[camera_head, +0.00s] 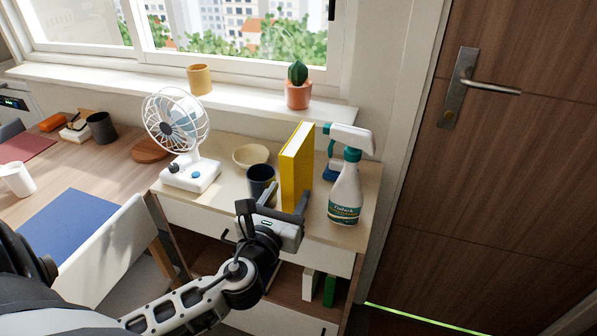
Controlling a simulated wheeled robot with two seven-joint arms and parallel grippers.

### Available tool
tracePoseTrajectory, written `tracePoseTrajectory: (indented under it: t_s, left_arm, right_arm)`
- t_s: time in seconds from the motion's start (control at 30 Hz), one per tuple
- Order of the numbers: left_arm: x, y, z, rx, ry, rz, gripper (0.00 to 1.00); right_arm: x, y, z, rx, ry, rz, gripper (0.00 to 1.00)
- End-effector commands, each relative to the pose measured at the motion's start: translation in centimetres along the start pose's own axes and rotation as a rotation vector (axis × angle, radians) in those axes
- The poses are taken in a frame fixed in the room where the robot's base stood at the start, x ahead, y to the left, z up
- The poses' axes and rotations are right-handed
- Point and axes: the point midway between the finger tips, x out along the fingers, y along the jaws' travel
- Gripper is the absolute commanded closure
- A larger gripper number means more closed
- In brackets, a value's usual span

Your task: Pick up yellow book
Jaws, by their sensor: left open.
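The yellow book (298,163) stands upright on top of the small wooden cabinet (222,205), between a dark mug and a spray bottle. My left gripper (287,203) is open in front of the book's lower part, its fingers pointing toward the book. One finger overlaps the book's lower front edge in the picture; I cannot tell whether it touches. My right gripper is not in view.
A dark mug (261,181) stands close left of the book, with a beige bowl (251,156) behind it. A white spray bottle (345,195) stands close right. A white fan (188,172) is further left. The window sill holds a potted cactus (298,92).

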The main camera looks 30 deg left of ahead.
Motion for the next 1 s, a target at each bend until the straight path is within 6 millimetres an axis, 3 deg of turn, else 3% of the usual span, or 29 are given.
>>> tracePoseTrajectory:
  t_s: [0.4, 0.7, 0.9, 1.0]
  left_arm:
    - [4.9, 0.2, 0.4, 0.000, 0.000, -0.001, 0.49]
    - [5.3, 0.2, 0.2, -0.001, 0.002, -0.001, 0.49]
    - [5.3, 0.2, 0.3, -0.001, 0.002, -0.001, 1.00]
    - [5.4, 0.2, 0.5, -0.001, -0.003, -0.001, 1.00]
  right_arm:
    - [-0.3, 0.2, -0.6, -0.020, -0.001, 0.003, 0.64]
    - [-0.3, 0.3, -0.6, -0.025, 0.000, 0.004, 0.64]
    - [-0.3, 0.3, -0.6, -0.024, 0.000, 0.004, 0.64]
    - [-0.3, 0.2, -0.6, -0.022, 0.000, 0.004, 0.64]
